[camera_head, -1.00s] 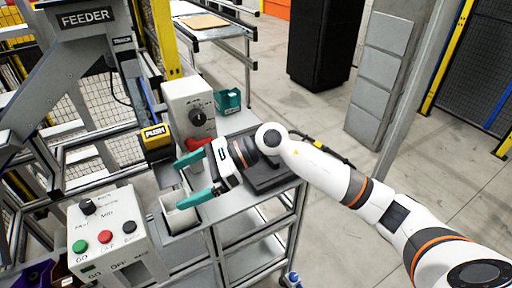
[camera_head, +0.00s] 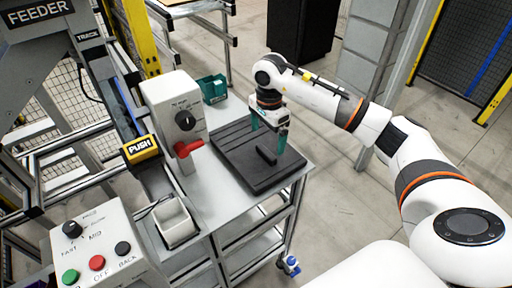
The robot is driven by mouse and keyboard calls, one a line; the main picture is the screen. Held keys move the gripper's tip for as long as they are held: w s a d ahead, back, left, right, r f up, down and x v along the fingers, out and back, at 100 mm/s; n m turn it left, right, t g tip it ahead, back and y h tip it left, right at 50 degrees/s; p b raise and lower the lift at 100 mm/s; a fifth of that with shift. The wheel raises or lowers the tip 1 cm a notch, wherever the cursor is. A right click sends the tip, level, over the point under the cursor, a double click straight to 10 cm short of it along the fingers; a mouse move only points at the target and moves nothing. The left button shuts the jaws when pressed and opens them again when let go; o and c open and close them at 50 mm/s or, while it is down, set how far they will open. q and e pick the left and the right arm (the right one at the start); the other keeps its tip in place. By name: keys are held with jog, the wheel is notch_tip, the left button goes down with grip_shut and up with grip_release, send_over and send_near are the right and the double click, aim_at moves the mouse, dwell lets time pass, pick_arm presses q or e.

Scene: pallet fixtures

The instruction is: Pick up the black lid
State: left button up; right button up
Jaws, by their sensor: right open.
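The black lid (camera_head: 272,177) is a dark, flat, square piece with a short raised bar-shaped handle (camera_head: 266,156) on its top. It lies on the grey cart top in the middle of the view. Grooved dark slats (camera_head: 232,134) show at its far left side. My right gripper (camera_head: 268,141) points down over the lid, its two teal fingers apart and nothing between them. The fingertips are near the handle; I cannot tell their exact height above it. My left gripper is not in view.
A grey control box (camera_head: 172,115) with a red handle stands left of the lid. A button panel (camera_head: 98,243) fills the lower left.

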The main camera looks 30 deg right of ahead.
aim_at(266, 151)
jog(key=shift+f, duration=0.3)
jog(key=f+p, duration=0.1)
jog(key=f, duration=0.1)
jog(key=f+p, duration=0.1)
jog(key=f, duration=0.1)
jog(key=shift+s+a+f, duration=0.1)
jog(key=shift+a+f, duration=0.1)
jog(key=shift+f, duration=0.3)
jog(key=c, duration=0.5)
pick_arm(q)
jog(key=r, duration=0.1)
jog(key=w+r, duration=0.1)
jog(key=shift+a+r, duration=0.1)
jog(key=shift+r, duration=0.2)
pick_arm(e)
jog(key=shift+r, duration=0.1)
jog(key=c, duration=1.6)
